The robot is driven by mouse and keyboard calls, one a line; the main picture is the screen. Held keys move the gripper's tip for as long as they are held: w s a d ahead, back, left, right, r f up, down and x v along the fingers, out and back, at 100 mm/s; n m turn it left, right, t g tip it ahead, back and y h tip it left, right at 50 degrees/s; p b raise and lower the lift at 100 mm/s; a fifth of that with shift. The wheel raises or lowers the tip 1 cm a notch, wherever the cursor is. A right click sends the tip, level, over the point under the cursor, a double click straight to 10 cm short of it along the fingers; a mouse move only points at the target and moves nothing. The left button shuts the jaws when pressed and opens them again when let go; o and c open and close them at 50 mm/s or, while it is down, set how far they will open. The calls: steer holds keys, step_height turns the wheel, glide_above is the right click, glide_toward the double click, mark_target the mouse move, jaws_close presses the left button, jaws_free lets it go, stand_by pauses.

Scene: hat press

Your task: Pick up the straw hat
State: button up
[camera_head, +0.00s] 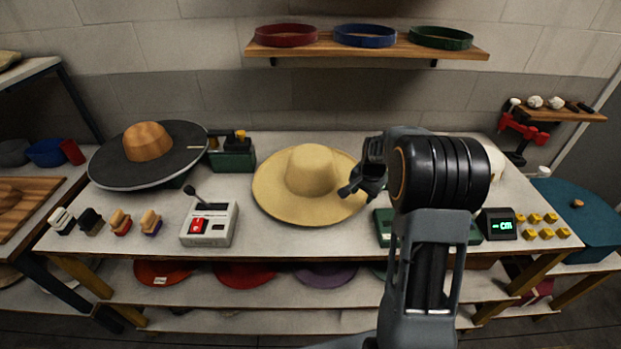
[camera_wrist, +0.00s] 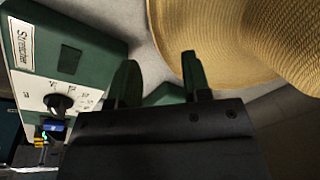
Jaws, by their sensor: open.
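The straw hat (camera_head: 312,172) is pale yellow with a wide round brim and a domed crown. It sits upright in the middle of the white-topped table. My gripper (camera_head: 362,183) is open at the hat's right side, by the right edge of the brim. In the wrist view the hat (camera_wrist: 215,40) fills the upper right, its woven brim and part of the crown showing. There the two fingers of my gripper (camera_wrist: 158,82) stand apart with nothing held between them, one finger overlapping the brim's edge. I cannot tell whether it touches the brim.
A green stretcher box (camera_wrist: 75,60) with a dial is close beside the fingers. A grey-black hat with a wooden block (camera_head: 148,142) stands at the left. A white box with a red switch (camera_head: 209,223) and several stamps are at the front left. A small green display (camera_head: 498,224) is at the right.

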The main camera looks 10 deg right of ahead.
mark_target(360, 205)
steer(key=shift+w+f+p, duration=0.25)
steer(key=shift+f+p, duration=0.1)
steer(key=shift+f, duration=1.2)
steer(key=shift+w+f+p, duration=0.2)
steer(key=shift+f+p, duration=0.1)
steer(key=shift+f, duration=1.25)
